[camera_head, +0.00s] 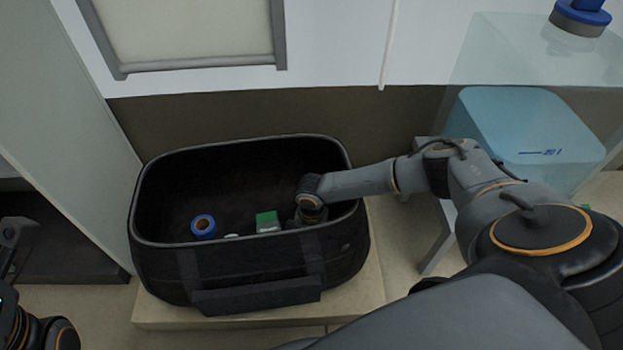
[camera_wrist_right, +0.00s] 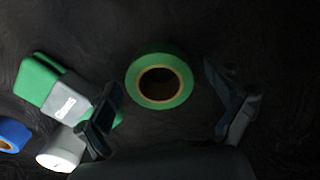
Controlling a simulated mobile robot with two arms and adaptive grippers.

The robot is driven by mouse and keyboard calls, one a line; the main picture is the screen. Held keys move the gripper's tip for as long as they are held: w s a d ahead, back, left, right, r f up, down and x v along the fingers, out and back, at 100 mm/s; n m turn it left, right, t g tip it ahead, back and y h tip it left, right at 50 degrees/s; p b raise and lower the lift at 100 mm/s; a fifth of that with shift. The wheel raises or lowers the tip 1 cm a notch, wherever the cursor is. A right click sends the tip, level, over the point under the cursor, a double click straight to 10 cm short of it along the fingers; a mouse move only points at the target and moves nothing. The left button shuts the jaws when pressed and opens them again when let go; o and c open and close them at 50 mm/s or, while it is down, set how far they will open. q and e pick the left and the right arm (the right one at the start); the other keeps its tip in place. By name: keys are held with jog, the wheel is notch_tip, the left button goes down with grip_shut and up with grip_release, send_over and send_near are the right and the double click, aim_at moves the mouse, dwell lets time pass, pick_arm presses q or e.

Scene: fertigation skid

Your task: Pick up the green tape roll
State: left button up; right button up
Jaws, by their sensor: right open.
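The green tape roll (camera_wrist_right: 133,82) lies flat on the dark bottom of the black bag (camera_head: 250,262), its brown core facing up. In the right wrist view it sits ahead of and between the spread fingers of my right gripper (camera_wrist_right: 165,100), with no contact visible. My right gripper (camera_head: 311,212) is open and reaches down inside the bag's right part in the head view, where the arm and gripper hide the roll. Part of my left gripper (camera_head: 12,240) shows at the left edge, outside the bag; its fingers are unclear.
A green and white box (camera_head: 267,221) lies just left of my right gripper. A white round item (camera_wrist_right: 62,150) and a blue tape roll (camera_head: 203,226) are farther left. The bag's raised rim surrounds everything. A light blue tank (camera_head: 525,130) stands at right.

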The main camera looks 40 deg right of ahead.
jog(key=c, duration=1.3)
jog(key=shift+o, duration=0.2)
